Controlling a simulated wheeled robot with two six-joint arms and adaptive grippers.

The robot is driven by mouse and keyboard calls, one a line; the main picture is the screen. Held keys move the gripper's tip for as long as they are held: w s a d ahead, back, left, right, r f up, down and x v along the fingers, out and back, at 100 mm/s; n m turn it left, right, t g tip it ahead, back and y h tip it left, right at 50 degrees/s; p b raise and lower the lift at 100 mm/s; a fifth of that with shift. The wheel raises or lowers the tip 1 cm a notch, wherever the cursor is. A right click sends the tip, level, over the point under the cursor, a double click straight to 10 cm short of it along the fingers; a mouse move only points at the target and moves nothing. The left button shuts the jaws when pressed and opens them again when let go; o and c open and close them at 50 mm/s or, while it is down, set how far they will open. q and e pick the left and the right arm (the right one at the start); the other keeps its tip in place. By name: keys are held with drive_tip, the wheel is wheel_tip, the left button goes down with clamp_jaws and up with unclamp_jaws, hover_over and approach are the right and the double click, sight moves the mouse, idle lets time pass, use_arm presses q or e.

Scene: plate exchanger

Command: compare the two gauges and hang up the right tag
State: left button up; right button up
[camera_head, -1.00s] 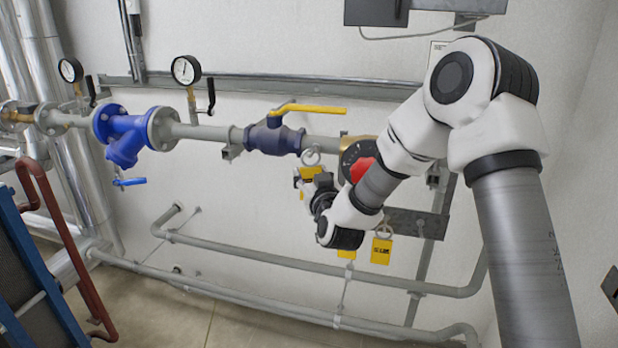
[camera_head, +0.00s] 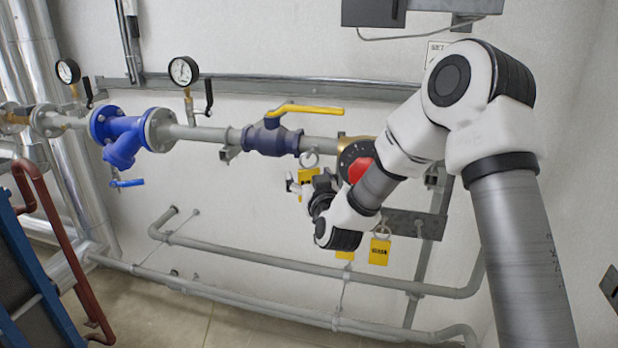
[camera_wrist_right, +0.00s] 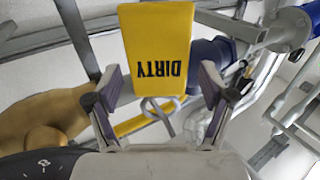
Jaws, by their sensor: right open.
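Two round white-faced gauges stand on the pipe, a left one (camera_head: 68,71) and a right one (camera_head: 184,71); their readings are too small to tell. My right gripper (camera_wrist_right: 160,88) is open, its fingers apart on either side of a metal ring (camera_wrist_right: 158,115). A yellow tag (camera_wrist_right: 158,45) reading DIRTY, upside down in the right wrist view, joins this ring. In the head view the tag (camera_head: 306,175) hangs below the pipe beside the gripper. Another yellow tag (camera_head: 380,251) hangs on a ring at the grey bracket; a further one (camera_head: 345,255) is mostly hidden by my arm. My left gripper is out of view.
A blue strainer (camera_head: 122,136) and a dark blue valve with a yellow lever (camera_head: 308,109) sit on the pipe. A red-and-black dial (camera_head: 358,168) is close behind my right forearm. Lower grey pipes (camera_head: 250,257) run along the wall.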

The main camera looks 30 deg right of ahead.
drive_tip(key=v, duration=1.2)
drive_tip(key=s+a+f+n+g+y+b, duration=0.1)
drive_tip(key=s+a+f+g+b, duration=0.15)
drive_tip(key=f, duration=0.95)
drive_tip(key=s+a+f+n+g+y+b, duration=0.1)
drive_tip(key=s+a+f+n+g+y, duration=0.15)
drive_tip(key=f, duration=0.85)
drive_tip(key=s+a+f+n+g+y+b, duration=0.1)
drive_tip(key=s+f+g+b, duration=0.15)
drive_tip(key=f, duration=0.95)
drive_tip(key=s+a+f+g+y, duration=0.1)
drive_tip(key=s+a+f+g, duration=0.2)
drive_tip(key=s+f, duration=0.4)
drive_tip(key=s+a+f+g, duration=0.2)
drive_tip(key=s+f+g, duration=0.4)
drive_tip(key=s, duration=0.7)
drive_tip(key=shift+a+f+m+y+b, duration=0.35)
drive_tip(key=shift+a+f+m, duration=0.1)
drive_tip(key=shift+f, duration=0.2)
drive_tip(key=shift+g, duration=0.25)
